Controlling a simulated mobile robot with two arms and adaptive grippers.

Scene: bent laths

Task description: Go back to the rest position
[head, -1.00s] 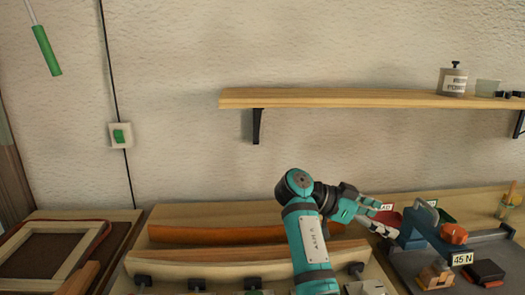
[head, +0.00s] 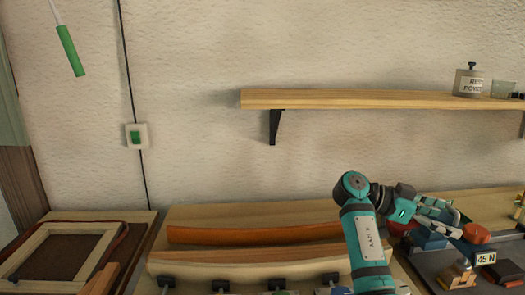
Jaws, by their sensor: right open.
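My right gripper (head: 436,212) is at the end of the teal arm at the lower right. Its fingers point to the right, over the left part of the grey tray, close to a blue device with a red-orange knob (head: 476,233). I see nothing held between its fingers. The fingertips partly overlap the things behind them, so I cannot tell if they touch. My left gripper is not in view.
Bent wooden laths (head: 250,259) lie clamped on the bench, left of my right arm. A wooden frame (head: 66,250) lies at the far left. A wall shelf (head: 370,99) holds a labelled canister (head: 470,80). A green handle (head: 70,50) hangs upper left.

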